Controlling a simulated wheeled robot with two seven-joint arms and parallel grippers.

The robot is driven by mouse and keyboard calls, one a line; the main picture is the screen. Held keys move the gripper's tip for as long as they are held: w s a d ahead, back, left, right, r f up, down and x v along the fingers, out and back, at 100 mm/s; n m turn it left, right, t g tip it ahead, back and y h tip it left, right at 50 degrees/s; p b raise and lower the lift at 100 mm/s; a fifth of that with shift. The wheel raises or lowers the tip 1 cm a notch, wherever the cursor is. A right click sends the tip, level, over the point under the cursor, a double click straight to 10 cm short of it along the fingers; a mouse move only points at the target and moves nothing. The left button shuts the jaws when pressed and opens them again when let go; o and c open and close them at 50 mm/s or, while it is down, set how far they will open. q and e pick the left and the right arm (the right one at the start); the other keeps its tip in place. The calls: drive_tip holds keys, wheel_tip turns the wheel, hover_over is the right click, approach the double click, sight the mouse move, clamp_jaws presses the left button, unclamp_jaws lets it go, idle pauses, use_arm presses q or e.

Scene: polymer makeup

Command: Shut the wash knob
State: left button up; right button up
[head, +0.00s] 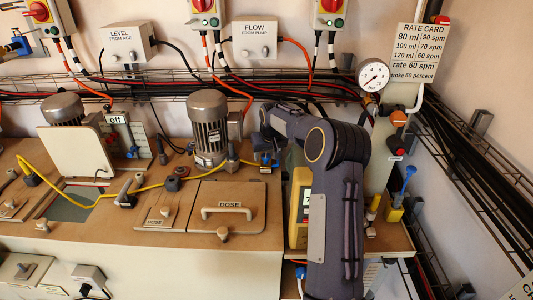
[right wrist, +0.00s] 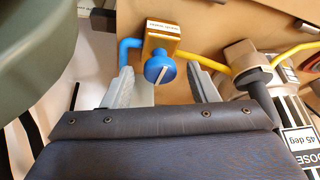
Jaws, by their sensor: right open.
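In the head view the blue knob (head: 266,158) shows small below my right wrist, beside the grey motor. My right arm covers part of that area. My left gripper is not in view.
A grey motor (head: 208,125) stands close left of the knob, with a tan handle (right wrist: 245,63) nearby in the wrist view. A yellow meter (head: 300,205) stands in front. A hatch labelled DOSE (head: 228,190) lies on the bench.

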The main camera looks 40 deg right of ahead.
drive_tip(key=shift+c, duration=0.4)
drive_tip(key=c, duration=0.9)
drive_tip(key=shift+o, duration=0.2)
